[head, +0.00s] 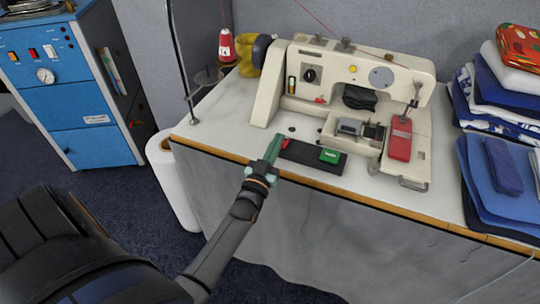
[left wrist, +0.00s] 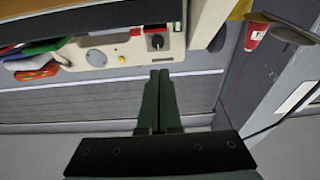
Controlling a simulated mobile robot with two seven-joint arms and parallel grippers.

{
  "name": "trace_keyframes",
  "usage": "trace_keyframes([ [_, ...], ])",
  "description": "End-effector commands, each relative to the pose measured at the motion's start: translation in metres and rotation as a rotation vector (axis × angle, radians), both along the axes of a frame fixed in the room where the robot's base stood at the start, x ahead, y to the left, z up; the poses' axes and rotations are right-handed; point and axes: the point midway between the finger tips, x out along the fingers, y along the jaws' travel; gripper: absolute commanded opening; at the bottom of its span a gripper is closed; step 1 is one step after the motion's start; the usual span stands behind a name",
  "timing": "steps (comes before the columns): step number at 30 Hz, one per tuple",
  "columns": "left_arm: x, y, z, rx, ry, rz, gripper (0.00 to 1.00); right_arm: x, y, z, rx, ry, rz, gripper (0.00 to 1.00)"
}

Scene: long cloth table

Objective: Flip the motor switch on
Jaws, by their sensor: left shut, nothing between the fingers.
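A black switch box (head: 308,161) lies at the table's front edge, before a cream sewing machine (head: 335,75). It has a green button (head: 329,156) at its right end and a small red part (head: 285,143) at its left end. My left gripper (head: 278,141) is shut and empty at the box's left end, hiding part of it; I cannot tell if it touches. In the left wrist view its two green fingers (left wrist: 158,75) are together, pointing toward the machine's face (left wrist: 112,50) with a black dial (left wrist: 157,41). The box is not clear there. My right gripper is out of view.
A red thread spool (head: 226,45) and stand are at the back left. Folded blue cloths (head: 502,165) are stacked at the right. A blue cabinet (head: 75,90) stands left of the table (head: 208,128).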

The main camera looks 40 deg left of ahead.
Motion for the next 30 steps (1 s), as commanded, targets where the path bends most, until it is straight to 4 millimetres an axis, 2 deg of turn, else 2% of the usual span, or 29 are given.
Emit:
trace_keyframes([
  [1,0.012,0.003,-0.001,0.001,-0.004,0.000,0.00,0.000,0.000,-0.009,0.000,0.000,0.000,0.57],
  [3,0.023,0.006,-0.001,0.000,-0.001,0.001,0.00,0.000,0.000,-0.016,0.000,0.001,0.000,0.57],
  [6,0.018,0.004,-0.020,-0.001,0.004,0.001,0.00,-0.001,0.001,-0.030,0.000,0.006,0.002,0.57],
  [10,0.016,0.004,-0.030,0.000,0.002,0.000,0.00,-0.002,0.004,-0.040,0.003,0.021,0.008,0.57],
  [17,0.015,0.003,-0.036,0.000,0.001,0.000,0.00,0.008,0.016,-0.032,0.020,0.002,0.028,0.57],
  [26,0.014,0.003,-0.036,0.000,0.001,0.000,0.00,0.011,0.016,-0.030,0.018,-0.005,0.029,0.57],
  [30,0.013,0.003,-0.051,0.000,-0.001,0.000,0.00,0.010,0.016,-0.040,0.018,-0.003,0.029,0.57],
])
